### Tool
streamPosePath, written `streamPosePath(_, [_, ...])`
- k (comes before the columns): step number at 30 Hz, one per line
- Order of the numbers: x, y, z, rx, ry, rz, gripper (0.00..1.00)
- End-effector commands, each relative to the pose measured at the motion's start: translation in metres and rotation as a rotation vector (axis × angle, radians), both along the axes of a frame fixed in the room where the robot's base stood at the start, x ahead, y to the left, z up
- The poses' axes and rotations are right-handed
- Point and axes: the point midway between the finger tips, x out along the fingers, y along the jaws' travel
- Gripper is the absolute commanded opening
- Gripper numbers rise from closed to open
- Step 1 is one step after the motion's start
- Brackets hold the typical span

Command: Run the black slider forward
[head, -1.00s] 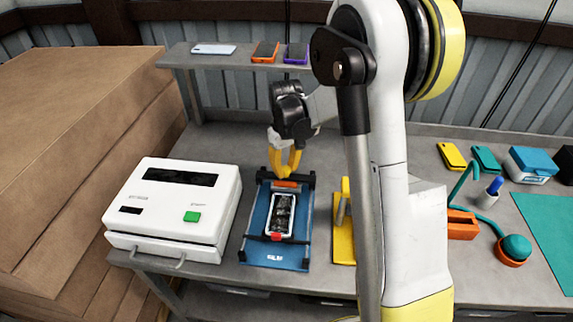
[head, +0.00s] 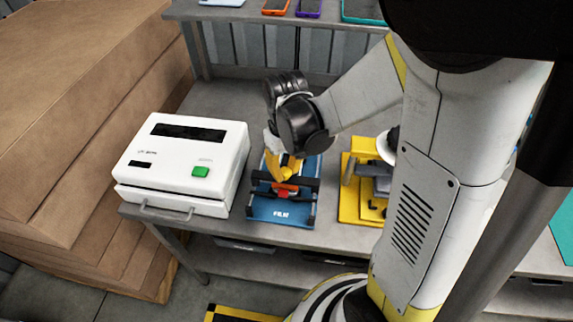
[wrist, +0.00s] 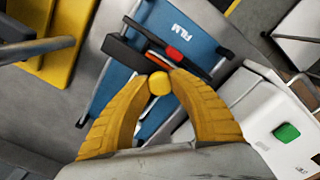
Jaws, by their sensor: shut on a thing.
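The blue film fixture (head: 283,210), marked FILM, lies on the bench right of the white machine. The black slider (head: 303,181) spans it close to the front black bar with its red piece (head: 284,189). In the wrist view, the slider (wrist: 127,54) lies just beyond my fingertips. My gripper (head: 287,170) has its yellow fingers closed around a small yellow knob (wrist: 159,83) at the slider. The fingers and wrist hide much of the fixture's middle and rear. The wrist view shows part of its blue plate (wrist: 185,25).
The white machine (head: 185,165) with a green button stands close on the left. A yellow fixture (head: 352,205) stands on the right. A rear shelf (head: 250,15) holds several phones. Stacked cartons (head: 75,130) stand left of the bench.

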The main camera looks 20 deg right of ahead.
Motion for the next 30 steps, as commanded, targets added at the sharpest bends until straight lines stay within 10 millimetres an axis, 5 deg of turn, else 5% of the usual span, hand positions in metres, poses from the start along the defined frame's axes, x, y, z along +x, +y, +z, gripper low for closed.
streamPosePath(6, [0.000,0.000,0.000,0.000,0.001,0.000,0.00])
streamPosePath(7, [0.000,0.000,0.000,0.000,0.001,0.000,0.34])
streamPosePath(9, [0.000,0.000,0.000,0.000,0.000,0.000,0.52])
streamPosePath(20, [0.000,0.000,0.004,0.000,0.000,0.000,0.52])
streamPosePath(30, [0.000,0.000,0.067,0.000,0.000,0.000,0.52])
